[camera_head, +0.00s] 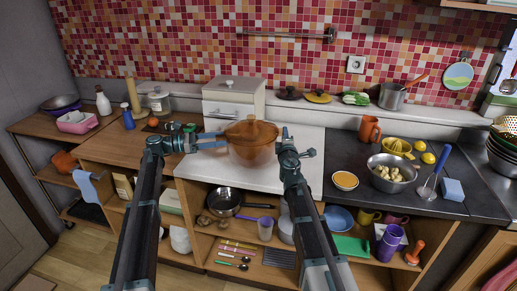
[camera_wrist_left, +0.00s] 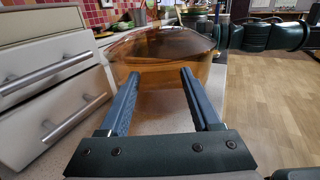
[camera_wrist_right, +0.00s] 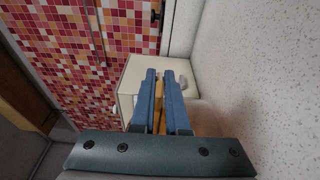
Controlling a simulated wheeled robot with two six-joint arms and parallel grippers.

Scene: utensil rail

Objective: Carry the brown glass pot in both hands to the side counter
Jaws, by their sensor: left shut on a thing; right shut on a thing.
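The brown glass pot (camera_head: 252,152), with a lid and knob, is upright over the white countertop (camera_head: 310,165) in the head view. I cannot tell whether its base touches the surface. My left gripper (camera_head: 218,140) is shut on the pot's left side. In the left wrist view the pot (camera_wrist_left: 160,60) fills the space beyond the fingers (camera_wrist_left: 160,88). My right gripper (camera_head: 284,142) is shut on its right side. In the right wrist view a thin amber part shows between the fingers (camera_wrist_right: 160,85); most of the pot is hidden there.
A white drawer unit (camera_head: 232,103) stands close behind the pot. A wooden counter (camera_head: 110,150) is at left, with bottles and a blue item. A dark counter (camera_head: 340,150) at right holds an orange mug (camera_head: 369,130), a bowl of food (camera_head: 392,185) and a small dish (camera_head: 345,180).

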